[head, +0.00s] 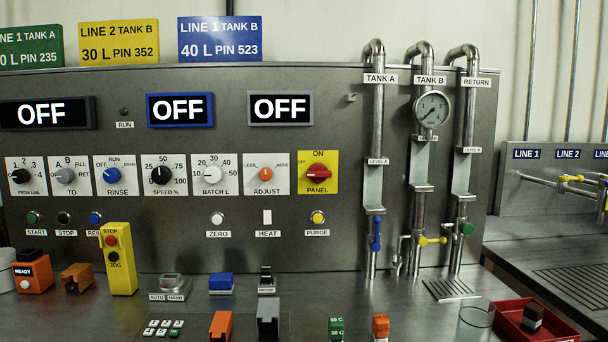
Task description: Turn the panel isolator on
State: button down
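The panel isolator is a red rotary handle (318,174) on a yellow plate (318,157). It is at the right end of the row of selector knobs in the head view. The plate reads ON above the handle and PANEL below it. The handle looks turned roughly sideways, not up to the ON mark, though its exact angle is hard to tell at this size. Three displays above the knobs read OFF: a black one (43,114), a blue-framed one (179,110) and a grey-framed one (280,108). My gripper is not in view.
The orange ADJUST knob (265,174) is just left of the isolator; the yellow PURGE button (318,218) is below it. Pipes with a gauge (432,109) and a blue valve handle (376,234) stand to the right. Several small blocks and a red tray (509,326) occupy the bench.

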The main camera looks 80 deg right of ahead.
aim_at(318, 172)
jog(key=z, duration=2.55)
jog(key=j+z, duration=0.1)
jog(key=z, duration=0.3)
jog(key=k+j+z, duration=0.1)
jog(key=z, duration=0.3)
jog(key=k+z, duration=0.1)
jog(key=z, duration=0.3)
jog(key=k+j, duration=0.05)
